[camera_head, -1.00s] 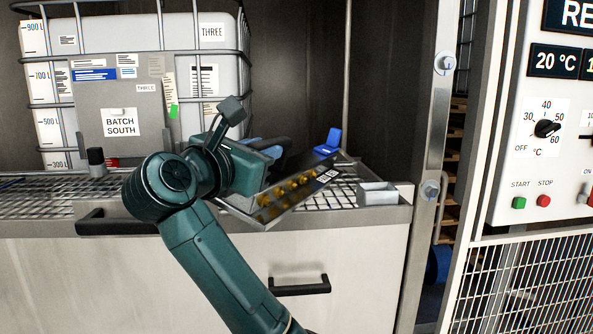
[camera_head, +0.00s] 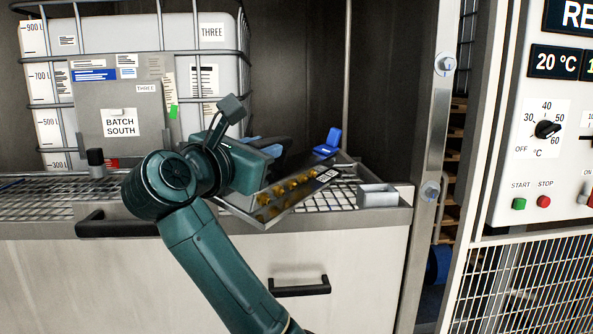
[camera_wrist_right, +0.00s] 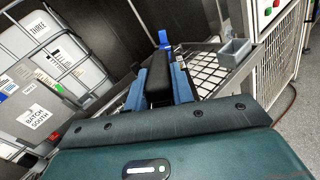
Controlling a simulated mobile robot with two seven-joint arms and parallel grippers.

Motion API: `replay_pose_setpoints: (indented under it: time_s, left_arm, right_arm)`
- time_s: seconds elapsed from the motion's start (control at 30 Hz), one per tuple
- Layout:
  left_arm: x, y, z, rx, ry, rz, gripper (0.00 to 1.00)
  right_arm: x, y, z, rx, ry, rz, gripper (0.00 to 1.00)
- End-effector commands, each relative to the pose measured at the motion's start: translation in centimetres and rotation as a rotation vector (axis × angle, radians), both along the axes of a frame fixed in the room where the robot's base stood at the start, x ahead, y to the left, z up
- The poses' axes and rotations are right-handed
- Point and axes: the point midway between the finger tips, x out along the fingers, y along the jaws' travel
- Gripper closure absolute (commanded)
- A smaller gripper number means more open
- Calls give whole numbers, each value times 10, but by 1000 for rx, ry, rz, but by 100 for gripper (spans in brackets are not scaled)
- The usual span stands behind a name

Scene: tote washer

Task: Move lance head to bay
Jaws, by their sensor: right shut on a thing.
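My right gripper (camera_wrist_right: 158,92) is shut on a black block (camera_wrist_right: 158,72), which I take to be the lance head. Its two blue fingers lie on either side of the block. In the head view the black block (camera_head: 279,150) shows only partly behind my teal wrist. Whether the block touches anything below is hidden. I cannot tell which spot is the bay. My left gripper is not in view.
A blue upright piece (camera_head: 328,143) stands beyond the gripper. A small open grey box (camera_head: 377,195) sits at the worktop's right end. A caged white tank (camera_head: 215,85) stands at the back left. A steel post (camera_head: 433,130) and control panel (camera_head: 545,150) bound the right side.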

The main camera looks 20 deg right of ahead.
Motion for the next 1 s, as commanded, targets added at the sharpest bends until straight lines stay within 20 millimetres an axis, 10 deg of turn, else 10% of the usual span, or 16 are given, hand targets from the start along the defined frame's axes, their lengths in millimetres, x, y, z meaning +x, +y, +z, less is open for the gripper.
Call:
replay_pose_setpoints:
  time_s: [1.0]
  left_arm:
    - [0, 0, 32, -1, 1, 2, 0]
  right_arm:
    - [-1, 1, 50, -6, -14, 1, 100]
